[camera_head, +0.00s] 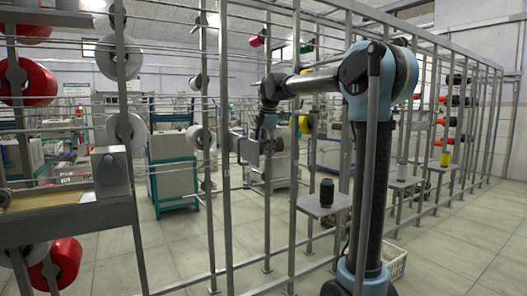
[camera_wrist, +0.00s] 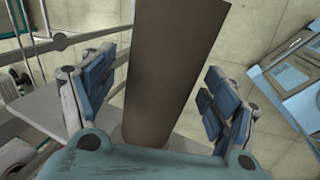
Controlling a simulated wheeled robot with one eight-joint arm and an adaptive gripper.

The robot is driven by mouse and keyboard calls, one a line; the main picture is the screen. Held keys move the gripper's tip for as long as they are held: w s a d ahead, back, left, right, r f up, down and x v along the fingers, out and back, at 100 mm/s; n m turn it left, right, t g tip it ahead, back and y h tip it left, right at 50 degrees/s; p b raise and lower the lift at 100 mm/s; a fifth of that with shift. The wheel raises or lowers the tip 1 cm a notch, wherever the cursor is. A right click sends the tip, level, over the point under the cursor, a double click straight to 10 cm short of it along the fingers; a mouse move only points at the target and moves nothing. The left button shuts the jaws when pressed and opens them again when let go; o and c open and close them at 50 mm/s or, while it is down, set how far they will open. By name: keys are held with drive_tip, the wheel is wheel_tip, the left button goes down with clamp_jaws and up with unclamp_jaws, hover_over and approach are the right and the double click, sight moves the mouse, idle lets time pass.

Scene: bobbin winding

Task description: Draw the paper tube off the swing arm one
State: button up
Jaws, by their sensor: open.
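In the wrist view, a plain brown tube (camera_wrist: 165,60), which looks like the paper tube, runs from the top edge down between the fingers of my gripper (camera_wrist: 160,92). The gripper is open. Its blue-padded fingers stand on either side of the tube, with a visible gap on both sides. The tube's lower end is close to the palm. Its far end and the swing arm are out of that view. In the head view my gripper (camera_head: 266,134) is small and partly hidden behind frame bars, so its hold on the tube cannot be made out.
Upright posts and thin rails of the metal frame (camera_head: 225,200) surround the arm. A black spool (camera_head: 327,192) stands on a small grey shelf (camera_head: 312,208). A yellow spool (camera_head: 305,124) hangs near my gripper. A white basket (camera_head: 395,265) sits on the floor.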

sight(280, 143)
drive_tip(key=shift+w+a+f, duration=0.1)
drive_tip(key=shift+w+f, duration=0.05)
drive_tip(key=shift+f, duration=0.55)
drive_tip(key=c, duration=1.2)
drive_tip(key=shift+r, duration=0.45)
drive_tip(key=shift+w+d+r, duration=0.1)
drive_tip(key=shift+w+d, duration=0.45)
drive_tip(key=shift+d, duration=0.65)
drive_tip(key=shift+w+d+r, duration=0.1)
drive_tip(key=shift+w+d, duration=0.45)
drive_tip(key=shift+d, duration=0.7)
drive_tip(key=shift+w+d+r, duration=0.1)
drive_tip(key=shift+w+d, duration=0.45)
drive_tip(key=shift+d, duration=0.65)
drive_tip(key=w+d, duration=0.3)
drive_tip(key=d, duration=0.4)
drive_tip(key=shift+w+d+r, duration=0.15)
drive_tip(key=shift+r, duration=0.2)
drive_tip(key=shift+d, duration=0.15)
